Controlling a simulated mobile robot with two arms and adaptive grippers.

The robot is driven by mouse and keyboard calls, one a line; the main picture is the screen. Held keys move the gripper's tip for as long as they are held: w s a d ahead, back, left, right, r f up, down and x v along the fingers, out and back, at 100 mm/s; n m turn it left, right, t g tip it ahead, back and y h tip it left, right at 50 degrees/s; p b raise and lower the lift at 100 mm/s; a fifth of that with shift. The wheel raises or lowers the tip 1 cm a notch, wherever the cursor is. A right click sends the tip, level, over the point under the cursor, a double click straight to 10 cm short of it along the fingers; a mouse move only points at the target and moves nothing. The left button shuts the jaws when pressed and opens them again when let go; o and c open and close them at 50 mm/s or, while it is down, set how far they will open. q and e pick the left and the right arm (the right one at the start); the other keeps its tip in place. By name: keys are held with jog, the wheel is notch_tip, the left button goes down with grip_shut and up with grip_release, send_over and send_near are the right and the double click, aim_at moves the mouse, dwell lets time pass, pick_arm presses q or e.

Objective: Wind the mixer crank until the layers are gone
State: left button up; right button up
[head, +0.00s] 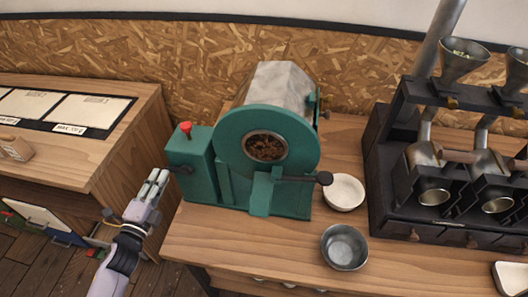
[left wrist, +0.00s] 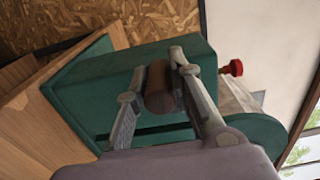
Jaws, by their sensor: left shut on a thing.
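The teal mixer (head: 266,122) stands on the wooden counter, and its box-shaped side housing (head: 196,175) faces my left arm. Its round front window (head: 265,146) shows dark brown contents; I cannot make out separate layers at this size. My left gripper (head: 158,178) is at the left side of the housing. In the left wrist view, the left gripper (left wrist: 157,72) is shut on the brown cylindrical crank handle (left wrist: 160,92), with a finger on each side. In the head view the fingers mostly hide the handle. My right gripper is not in view.
A red knob (head: 185,127) tops the housing. A black-knobbed lever (head: 324,178) sticks out at the mixer's front. A white bowl (head: 343,193) and metal bowl (head: 344,247) stand to its right, before a dark rack (head: 385,165) with funnels. A lower cabinet (head: 110,150) is left.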

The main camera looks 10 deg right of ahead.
pick_arm(q)
jog(key=f, duration=0.1)
jog(key=d+f+b, duration=0.1)
jog(key=f+b, duration=0.1)
jog(key=shift+s+d+f, duration=0.1)
jog(key=shift+s+d, duration=0.05)
jog(key=shift+s, duration=0.1)
jog(key=shift+s+d+f+b, duration=0.15)
jog(key=shift+d+f+b, duration=0.25)
jog(key=shift+f+b, duration=0.1)
jog(key=shift+s+d+f+b, duration=0.15)
jog(key=shift+d+f+b, duration=0.2)
jog(key=shift+f+b, duration=0.15)
jog(key=shift+s+d+r, duration=0.1)
jog(key=shift+d, duration=0.25)
jog(key=shift+s+d+f, duration=0.25)
jog(key=shift+d, duration=0.4)
jog(key=shift+s+d+b, duration=0.25)
jog(key=shift+d+b, duration=0.1)
jog(key=shift+d, duration=0.4)
jog(key=shift+a, duration=0.1)
jog(key=o, duration=1.2)
jog(key=shift+f, duration=0.1)
